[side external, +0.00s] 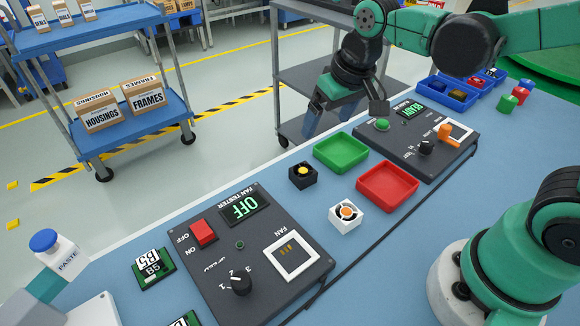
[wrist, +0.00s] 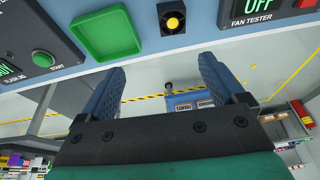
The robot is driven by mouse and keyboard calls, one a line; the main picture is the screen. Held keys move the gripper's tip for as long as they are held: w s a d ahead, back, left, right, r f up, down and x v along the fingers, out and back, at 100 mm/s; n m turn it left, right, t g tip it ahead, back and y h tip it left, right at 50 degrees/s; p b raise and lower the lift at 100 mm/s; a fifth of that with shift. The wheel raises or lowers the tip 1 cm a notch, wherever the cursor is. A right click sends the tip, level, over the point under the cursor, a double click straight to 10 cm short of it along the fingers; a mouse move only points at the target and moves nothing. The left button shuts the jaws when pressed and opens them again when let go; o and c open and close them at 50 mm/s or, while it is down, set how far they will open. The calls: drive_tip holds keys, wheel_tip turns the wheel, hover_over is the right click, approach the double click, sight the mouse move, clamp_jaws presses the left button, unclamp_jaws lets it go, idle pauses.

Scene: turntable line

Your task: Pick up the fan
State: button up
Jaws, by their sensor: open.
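Two small square fans are on the blue bench. A black fan with a yellow hub (side external: 303,175) sits left of the green tray, and it also shows at the top of the wrist view (wrist: 172,18). A white fan with an orange hub (side external: 346,214) sits nearer the side camera, below the red tray; I do not see it in the wrist view. My gripper (side external: 320,122) is open and empty, beyond the green tray near the bench's far edge. In the wrist view my gripper (wrist: 162,68) has its fingers wide apart, with the black fan beyond the tips.
A green tray (side external: 341,165) and a red tray (side external: 387,202) lie beside the fans. A dark fan tester panel (side external: 222,272) reads OFF. Another panel (side external: 395,152) with a green button is at the right. Blue bins (side external: 448,104) stand at the back right.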

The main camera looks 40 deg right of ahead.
sight(300, 167)
drive_tip(key=w+f+g, duration=0.1)
drive_tip(key=f, duration=0.1)
drive_tip(key=w+a+f+g, duration=0.1)
drive_tip(key=f, duration=0.1)
drive_tip(key=w+a+f+g, duration=0.1)
drive_tip(key=w+f, duration=0.1)
drive_tip(key=shift+a+m, duration=0.1)
drive_tip(key=shift+m, duration=0.2)
drive_tip(key=shift+g, duration=0.3)
drive_tip(key=shift+f, duration=2.95)
clamp_jaws()
